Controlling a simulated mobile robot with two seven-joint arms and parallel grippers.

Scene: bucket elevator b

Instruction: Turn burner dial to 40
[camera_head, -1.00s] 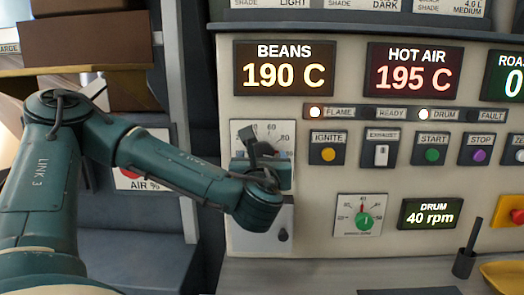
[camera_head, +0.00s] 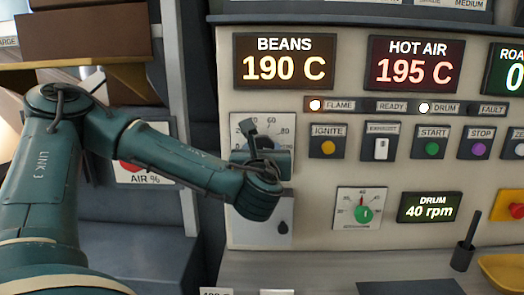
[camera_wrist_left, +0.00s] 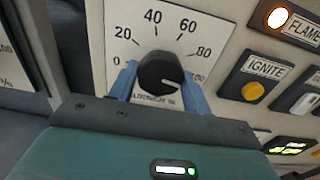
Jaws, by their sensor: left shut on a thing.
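The burner dial (camera_wrist_left: 160,73) is a black round knob on a white scale plate (camera_wrist_left: 124,28) marked from 0 past 80. In the left wrist view its white pointer line points to the right, below the 80 mark. My left gripper (camera_wrist_left: 166,82) has its two blue fingers on either side of the knob and is shut on it. In the head view my left gripper (camera_head: 262,160) covers the knob and the lower part of the scale plate (camera_head: 270,126). My right gripper is not in view.
An ignite button (camera_head: 328,148), exhaust switch (camera_head: 381,149) and start button (camera_head: 432,149) sit right of the dial. A green drum knob (camera_head: 364,213) is lower right. The displays read beans 190 C, hot air 195 C and drum 40 rpm.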

